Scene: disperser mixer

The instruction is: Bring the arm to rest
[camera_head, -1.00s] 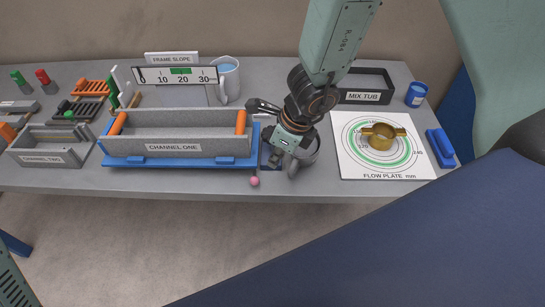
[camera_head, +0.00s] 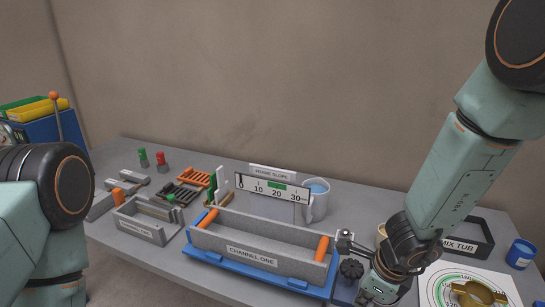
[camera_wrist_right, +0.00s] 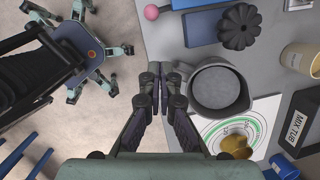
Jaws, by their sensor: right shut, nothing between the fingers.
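My right arm comes in from the upper right in the head view.
A dark fluted knob (camera_head: 351,268) and a pink ball (camera_wrist_right: 152,12) lie near the gripper. The flow plate (camera_head: 436,288) with a brass piece (camera_head: 478,295), the mix tub (camera_head: 484,243) and a blue cup (camera_head: 521,254) are at the right. A scale board (camera_head: 272,188) stands behind the trough.

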